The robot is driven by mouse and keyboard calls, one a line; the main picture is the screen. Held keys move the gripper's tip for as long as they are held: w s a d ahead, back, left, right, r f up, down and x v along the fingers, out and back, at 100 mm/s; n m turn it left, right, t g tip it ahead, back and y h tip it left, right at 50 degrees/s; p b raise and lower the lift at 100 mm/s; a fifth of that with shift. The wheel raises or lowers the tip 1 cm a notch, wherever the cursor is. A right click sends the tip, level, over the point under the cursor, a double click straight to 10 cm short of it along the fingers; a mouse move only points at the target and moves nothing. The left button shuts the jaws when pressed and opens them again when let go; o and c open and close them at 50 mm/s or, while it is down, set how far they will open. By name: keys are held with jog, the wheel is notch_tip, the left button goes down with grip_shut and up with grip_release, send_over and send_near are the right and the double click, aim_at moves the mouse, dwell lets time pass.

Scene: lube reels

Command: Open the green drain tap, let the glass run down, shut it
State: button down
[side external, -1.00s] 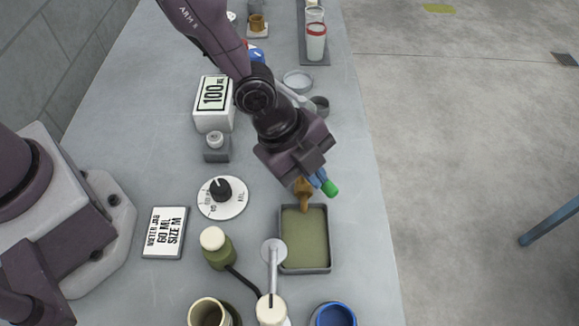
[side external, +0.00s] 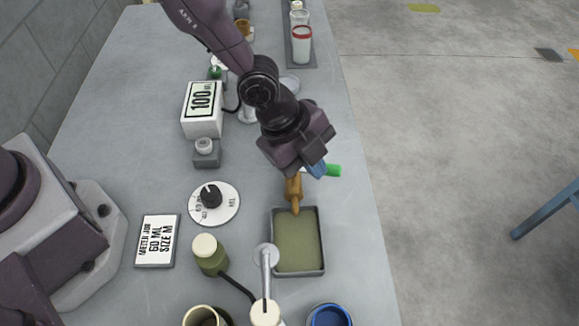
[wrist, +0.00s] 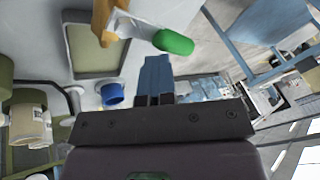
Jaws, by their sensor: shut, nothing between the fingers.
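The drain tap has a brass spout (side external: 293,192) and a green grip (side external: 333,170) pointing right in the side view. In the wrist view the green grip (wrist: 173,42) ends a pale lever running from the brass body (wrist: 104,20). My gripper (side external: 317,170) is shut and empty beside the grip. Its blue fingers (wrist: 155,78) lie together just below the grip in the wrist view; I cannot tell whether they touch it. A shallow tray (side external: 323,255) with an olive-coloured inside lies at the spout. My gripper and wrist cover the area above the tap, and I cannot make out the glass.
A green bottle (side external: 210,254) and a blue cup (side external: 329,316) are near the front. The table's right edge is close to the tap.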

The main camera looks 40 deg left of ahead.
jog(key=shift+s+a, duration=0.15)
jog(key=shift+s, duration=0.2)
dwell(0.3)
jog(key=s+r, duration=0.7)
jog(key=r, duration=0.4)
jog(key=shift+s, duration=0.15)
